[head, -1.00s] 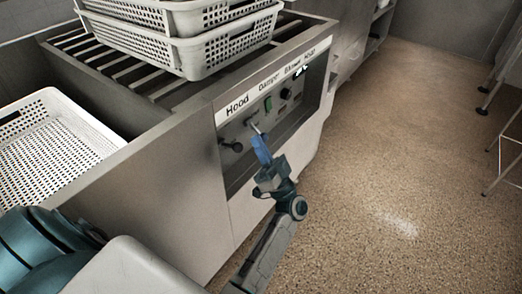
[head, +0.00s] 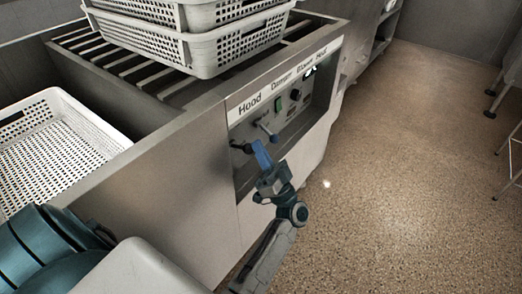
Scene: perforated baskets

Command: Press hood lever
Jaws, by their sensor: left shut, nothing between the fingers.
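Below the label, a lever (head: 266,131) sticks out, slanting down to the right. A dark knob-ended lever (head: 241,147) sits lower and left of it. My left gripper (head: 260,152) is shut, with blue fingers pointing up at the panel. Its fingertips show between the two levers; I cannot tell whether they touch either. My right gripper is not in view.
A green switch (head: 278,104) and a black dial (head: 295,95) sit further right on the panel. Stacked white perforated baskets (head: 205,50) stand on the slatted counter top. Another white basket (head: 95,115) is at left. The floor (head: 400,180) at right is mostly open.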

